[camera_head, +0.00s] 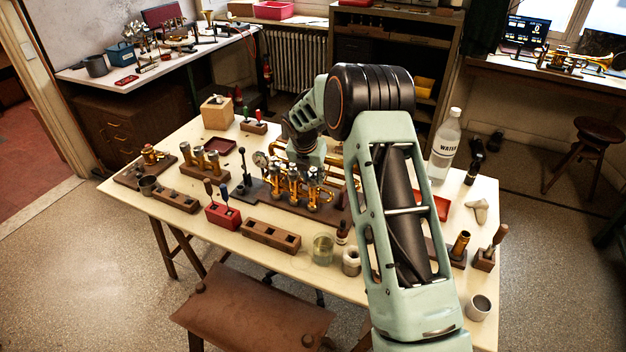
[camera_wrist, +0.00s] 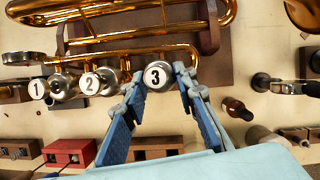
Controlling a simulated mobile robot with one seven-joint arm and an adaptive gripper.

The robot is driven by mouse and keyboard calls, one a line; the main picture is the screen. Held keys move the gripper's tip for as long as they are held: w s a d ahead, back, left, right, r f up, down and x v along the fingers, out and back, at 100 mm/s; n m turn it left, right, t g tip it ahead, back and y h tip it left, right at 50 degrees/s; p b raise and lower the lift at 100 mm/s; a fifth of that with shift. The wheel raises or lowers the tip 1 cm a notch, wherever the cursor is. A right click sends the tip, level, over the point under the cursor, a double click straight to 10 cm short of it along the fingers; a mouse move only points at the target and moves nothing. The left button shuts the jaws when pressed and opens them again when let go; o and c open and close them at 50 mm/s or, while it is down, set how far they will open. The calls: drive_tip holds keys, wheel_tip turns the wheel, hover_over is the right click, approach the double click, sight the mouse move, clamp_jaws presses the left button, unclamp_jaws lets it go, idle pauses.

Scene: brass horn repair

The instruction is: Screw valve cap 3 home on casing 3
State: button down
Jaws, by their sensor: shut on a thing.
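Valve cap 3 (camera_wrist: 157,76), a round silver cap with a white disc marked 3, sits at the right end of the valve row in the wrist view. My gripper (camera_wrist: 156,72) has its two blue fingers on either side of this cap and is shut on it. Casing 3 lies under the cap and is hidden from above, so I cannot tell how the threads sit. Caps 1 (camera_wrist: 38,88) and 2 (camera_wrist: 90,84) stand to the left in the same row. In the head view the brass horn (camera_head: 298,190) lies on the table, partly behind my arm.
A dropper bottle (camera_wrist: 236,108) stands right of my fingers. Wooden blocks (camera_wrist: 155,147) and a red block (camera_wrist: 70,153) lie on the near side. In the head view a water bottle (camera_head: 445,145) and a glass jar (camera_head: 323,250) stand on the crowded table (camera_head: 290,262).

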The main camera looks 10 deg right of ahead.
drive_tip(key=shift+a+m+h, duration=0.1)
drive_tip(key=shift+m+h, duration=0.4)
drive_tip(key=shift+m, duration=0.8)
drive_tip(key=m, duration=0.2)
drive_tip(key=m+g+h, duration=0.1)
drive_tip(key=m, duration=0.1)
drive_tip(key=shift+w+a+g, duration=0.15)
drive_tip(key=shift+w+g, duration=0.05)
drive_tip(key=shift+g, duration=0.1)
drive_tip(key=shift+m, duration=0.6)
drive_tip(key=shift+g+p, duration=0.3)
drive_tip(key=shift+p, duration=0.05)
drive_tip(key=shift+w+m+g+h+p, duration=0.15)
drive_tip(key=shift+m+g+p, duration=0.25)
drive_tip(key=shift+m, duration=0.85)
drive_tip(key=shift+w+m+g+h+p, duration=0.1)
drive_tip(key=shift+m+g+h+p, duration=0.3)
drive_tip(key=shift+m, duration=0.85)
drive_tip(key=shift+y, duration=0.25)
